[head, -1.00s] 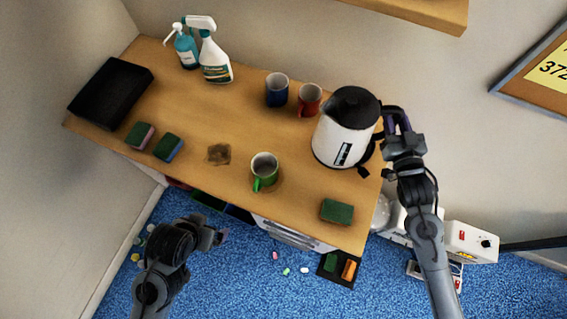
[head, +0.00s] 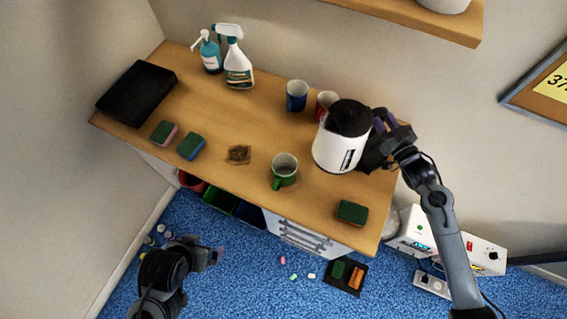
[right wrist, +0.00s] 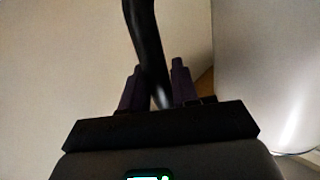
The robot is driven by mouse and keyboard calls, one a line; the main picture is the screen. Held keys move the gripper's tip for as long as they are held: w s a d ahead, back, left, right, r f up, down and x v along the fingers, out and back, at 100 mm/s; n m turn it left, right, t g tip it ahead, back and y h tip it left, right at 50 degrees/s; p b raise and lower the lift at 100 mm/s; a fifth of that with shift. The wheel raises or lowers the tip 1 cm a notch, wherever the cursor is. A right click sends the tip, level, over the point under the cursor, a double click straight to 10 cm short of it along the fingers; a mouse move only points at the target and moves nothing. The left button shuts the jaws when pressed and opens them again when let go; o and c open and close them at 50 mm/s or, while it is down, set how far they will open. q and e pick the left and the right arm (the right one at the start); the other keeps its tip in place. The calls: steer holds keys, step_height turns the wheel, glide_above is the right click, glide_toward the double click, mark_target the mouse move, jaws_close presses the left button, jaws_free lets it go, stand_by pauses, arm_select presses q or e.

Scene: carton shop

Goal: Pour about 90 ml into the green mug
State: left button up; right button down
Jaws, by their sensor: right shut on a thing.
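The green mug (head: 284,172) stands upright near the front edge of the wooden table (head: 218,119). Its handle points to the front, and no liquid can be made out inside. The white kettle (head: 335,148) with a black lid is to the right of and behind the mug, apart from it and roughly upright. My right gripper (head: 380,123) is shut on the kettle's black handle, which also shows between the fingers in the right wrist view (right wrist: 148,55). Whether the kettle is clear of the table is hard to tell. My left gripper (head: 215,256) is over the floor, away from the table; its jaws are unclear.
A blue mug (head: 297,95) and a partly hidden red mug (head: 326,102) stand behind. A green sponge (head: 352,212) lies front right. A brown stain (head: 238,154) is left of the green mug. Two sponges, spray bottles (head: 238,70) and a black tray (head: 137,95) are further left.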

steer(key=shift+r, duration=0.35)
